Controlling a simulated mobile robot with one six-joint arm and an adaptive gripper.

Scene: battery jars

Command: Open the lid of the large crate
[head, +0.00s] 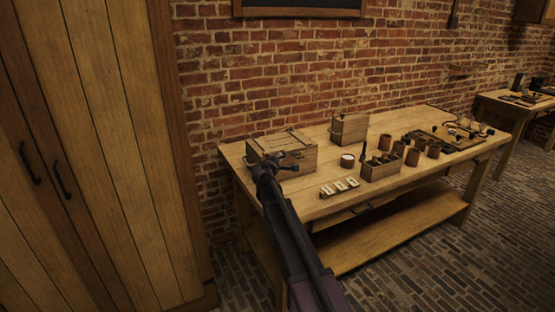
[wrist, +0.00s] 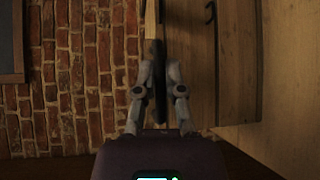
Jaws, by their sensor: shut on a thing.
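The large crate (head: 299,163) is a wooden box at the left end of the workbench. Its plank lid (head: 282,141) looks shut, lying flat on top. My gripper (head: 271,161) reaches the crate's front left side at lid height, covering part of it. In the wrist view the picture is turned sideways, with the crate's plank side (wrist: 230,65) on the right. There my gripper (wrist: 158,72) is shut on the narrow edge of the lid (wrist: 152,25). A dark part shows between the fingers; I cannot tell exactly what it is.
The workbench (head: 330,205) also holds a smaller wooden box (head: 349,128), a white-topped jar (head: 347,161), pale small blocks (head: 340,187), an open divided box (head: 381,170) and several brown jars. A brick wall (head: 290,70) stands behind. A wooden cupboard (head: 110,130) is at left.

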